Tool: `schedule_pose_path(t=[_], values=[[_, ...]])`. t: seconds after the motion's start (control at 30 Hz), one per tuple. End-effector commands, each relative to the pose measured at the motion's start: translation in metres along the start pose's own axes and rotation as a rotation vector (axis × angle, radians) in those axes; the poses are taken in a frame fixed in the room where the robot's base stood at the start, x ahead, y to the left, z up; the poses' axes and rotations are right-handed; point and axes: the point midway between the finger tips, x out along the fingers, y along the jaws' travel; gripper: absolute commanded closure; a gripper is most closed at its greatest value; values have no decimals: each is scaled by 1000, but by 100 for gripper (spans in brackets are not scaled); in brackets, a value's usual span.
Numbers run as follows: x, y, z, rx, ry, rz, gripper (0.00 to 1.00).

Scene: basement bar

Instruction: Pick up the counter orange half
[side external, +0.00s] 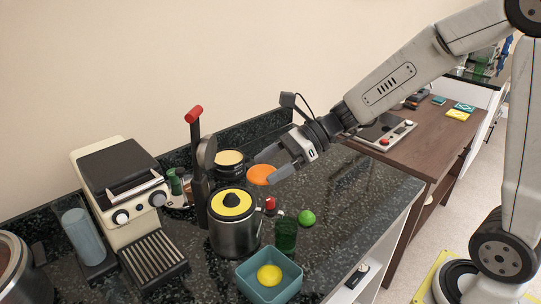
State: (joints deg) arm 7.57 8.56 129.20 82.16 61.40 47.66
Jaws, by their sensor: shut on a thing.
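The orange half (260,176) shows its round orange face between the fingertips of my gripper (265,168), toward the back of the dark speckled counter (345,205). My gripper reaches in from the right and is shut on the orange half, with one finger on its upper side and one at its right. Part of the orange half is hidden by the fingers. I cannot tell whether it touches the counter or hangs just above it.
A steel pot with a yellow-topped lid (235,230), a dark jar (231,165) and a tall lever tool with a red handle (194,115) stand close by on the left. A green glass (286,236), a lime (307,218) and a teal bowl (290,290) with a lemon (269,275) are in front.

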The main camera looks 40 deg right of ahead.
Motion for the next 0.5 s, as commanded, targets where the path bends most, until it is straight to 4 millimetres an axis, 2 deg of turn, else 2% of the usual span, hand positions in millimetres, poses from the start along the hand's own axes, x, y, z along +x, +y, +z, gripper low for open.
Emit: schedule_pose_path(t=[0.2, 0.5], values=[[-19, 22, 4, -1, 0, -2, 83], [-33, 39, 7, 0, -1, 0, 83]])
